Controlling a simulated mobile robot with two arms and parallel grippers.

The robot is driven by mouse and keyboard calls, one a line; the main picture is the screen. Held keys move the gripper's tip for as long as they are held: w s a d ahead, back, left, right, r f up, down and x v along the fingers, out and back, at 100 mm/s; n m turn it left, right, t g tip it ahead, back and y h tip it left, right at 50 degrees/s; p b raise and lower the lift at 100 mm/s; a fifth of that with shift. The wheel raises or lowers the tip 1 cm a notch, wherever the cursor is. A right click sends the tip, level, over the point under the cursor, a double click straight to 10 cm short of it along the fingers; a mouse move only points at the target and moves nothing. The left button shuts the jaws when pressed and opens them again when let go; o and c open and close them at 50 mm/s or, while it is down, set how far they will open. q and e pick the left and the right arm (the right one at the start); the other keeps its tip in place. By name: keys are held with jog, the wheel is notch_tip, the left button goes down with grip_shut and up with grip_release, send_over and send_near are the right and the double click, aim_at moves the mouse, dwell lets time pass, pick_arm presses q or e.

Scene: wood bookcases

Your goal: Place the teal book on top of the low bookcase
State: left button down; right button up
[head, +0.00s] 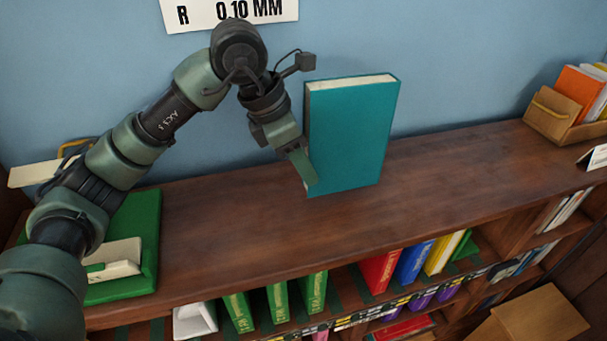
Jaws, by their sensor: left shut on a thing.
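The teal book (352,135) is upright above the wooden top of the low bookcase (250,235), near the wall. Its lower edge appears at or just over the surface; I cannot tell whether it touches. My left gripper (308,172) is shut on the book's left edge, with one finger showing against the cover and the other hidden. My right gripper is not in view.
A green item (140,225) lies on the top at the left. A wooden box (553,115) with orange and yellow books and a small white card (593,157) stand at the right. The top's middle is clear. Shelves below hold coloured books (380,270). A cardboard box (540,318) is at lower right.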

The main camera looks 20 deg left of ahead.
aim_at(305, 184)
pick_arm(q)
jog(key=shift+f+p, duration=0.55)
jog(key=shift+f, duration=1.4)
jog(key=c, duration=1)
grip_release()
jog(key=shift+f, duration=0.15)
jog(key=shift+o, duration=0.2)
jog(key=shift+s, duration=0.1)
jog(key=shift+a+r, duration=0.15)
jog(key=shift+r, duration=0.35)
jog(key=b+v, duration=0.3)
jog(key=v, duration=0.8)
